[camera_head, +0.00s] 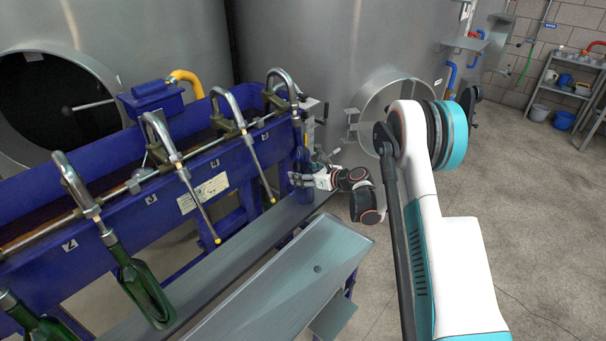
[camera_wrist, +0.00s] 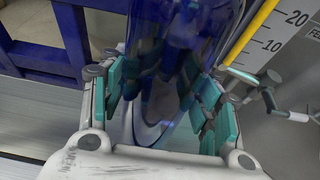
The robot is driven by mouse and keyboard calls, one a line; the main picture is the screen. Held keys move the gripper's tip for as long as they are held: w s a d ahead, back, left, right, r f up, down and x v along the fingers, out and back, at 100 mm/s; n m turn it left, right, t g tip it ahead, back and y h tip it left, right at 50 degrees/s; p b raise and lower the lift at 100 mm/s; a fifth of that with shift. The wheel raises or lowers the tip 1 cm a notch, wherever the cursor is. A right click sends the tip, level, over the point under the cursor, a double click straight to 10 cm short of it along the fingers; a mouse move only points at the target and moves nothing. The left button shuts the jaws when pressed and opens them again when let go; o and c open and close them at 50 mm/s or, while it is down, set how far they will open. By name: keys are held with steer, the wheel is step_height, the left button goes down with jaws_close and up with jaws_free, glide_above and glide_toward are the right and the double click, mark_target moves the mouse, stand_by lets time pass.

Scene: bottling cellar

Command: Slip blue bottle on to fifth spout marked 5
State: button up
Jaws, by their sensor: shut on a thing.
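The blue bottle (camera_head: 304,162) is upright at the far end of the filler, and its lower body fills the middle of the wrist view (camera_wrist: 178,65). My gripper (camera_head: 305,180) is shut around it, with teal pads on both sides in the wrist view (camera_wrist: 165,105). The fifth spout (camera_head: 281,77) is the farthest bent metal tube. Its lower end comes down at the bottle's neck. The overlap is too small to tell whether the tube is inside the mouth.
Two empty spouts (camera_head: 190,185) (camera_head: 256,165) stand between. A metal rail (camera_head: 240,265) runs below. A yellow-edged scale (camera_wrist: 270,40) stands close right of the bottle.

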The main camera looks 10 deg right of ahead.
steer(key=shift+s+d+f, duration=0.1)
steer(key=shift+f, duration=0.75)
stand_by(0.7)
steer(key=o, duration=1.5)
steer(key=v, duration=1.2)
steer(key=s+a+r+n+g+h, duration=0.2)
steer(key=s+a+r+n, duration=0.1)
steer(key=s+r+n, duration=0.6)
steer(key=s+a+r+n+g+h, duration=0.15)
steer(key=s+a+r+n, duration=0.35)
steer(key=r, duration=0.5)
steer(key=s+d+n+h, duration=0.1)
steer(key=s+n+h, duration=0.1)
steer(key=s+n, duration=0.5)
steer(key=s+d+r+n+h, duration=0.1)
steer(key=s+n+h, duration=0.2)
steer(key=s, duration=1.6)
steer(key=shift+d+r+n, duration=0.25)
steer(key=shift+d+n, duration=0.15)
steer(key=shift+n, duration=1.8)
